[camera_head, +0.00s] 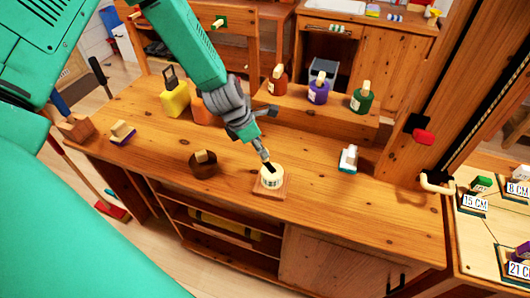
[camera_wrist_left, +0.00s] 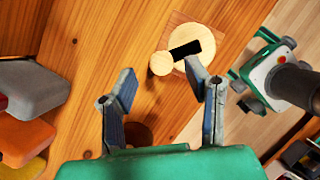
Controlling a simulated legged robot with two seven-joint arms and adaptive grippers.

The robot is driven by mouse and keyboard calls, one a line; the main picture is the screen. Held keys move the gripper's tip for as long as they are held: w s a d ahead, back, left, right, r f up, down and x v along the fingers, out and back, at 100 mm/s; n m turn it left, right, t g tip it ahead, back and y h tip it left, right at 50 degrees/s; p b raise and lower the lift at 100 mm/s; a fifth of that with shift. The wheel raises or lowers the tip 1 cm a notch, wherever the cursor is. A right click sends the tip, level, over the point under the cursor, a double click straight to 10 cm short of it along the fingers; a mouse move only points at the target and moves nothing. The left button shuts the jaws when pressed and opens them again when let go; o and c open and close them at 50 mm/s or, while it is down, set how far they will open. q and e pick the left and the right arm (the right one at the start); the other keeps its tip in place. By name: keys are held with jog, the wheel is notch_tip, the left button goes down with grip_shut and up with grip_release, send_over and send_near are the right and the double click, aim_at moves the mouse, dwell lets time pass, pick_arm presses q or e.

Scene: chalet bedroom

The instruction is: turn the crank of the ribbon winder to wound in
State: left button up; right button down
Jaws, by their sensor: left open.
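The ribbon winder (camera_head: 272,180) is a cream round drum on a small wooden base near the workbench's front edge. In the left wrist view its pale disc (camera_wrist_left: 205,58) carries a black bar across its top and a small round wooden knob (camera_wrist_left: 162,63) at its left side. My left gripper (camera_head: 265,158) reaches down over the winder in the head view. In the wrist view its two fingers (camera_wrist_left: 165,80) are apart with nothing between them. One fingertip overlaps the disc's lower edge; I cannot tell whether it touches. My right gripper is not identifiable in these views.
The wooden workbench (camera_head: 330,200) holds a dark round bowl (camera_head: 203,165) left of the winder and a small white-and-teal item (camera_head: 348,158) to the right. Yellow (camera_head: 175,98) and orange (camera_head: 200,110) bottles stand behind my arm. Brown, purple and green bottles stand on a riser (camera_head: 320,115).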

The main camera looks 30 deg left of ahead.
aim_at(269, 168)
pick_arm(q)
jog(key=shift+x, duration=1.95)
grip_shut()
jog(key=shift+w+m, duration=0.1)
jog(key=shift+m, duration=0.2)
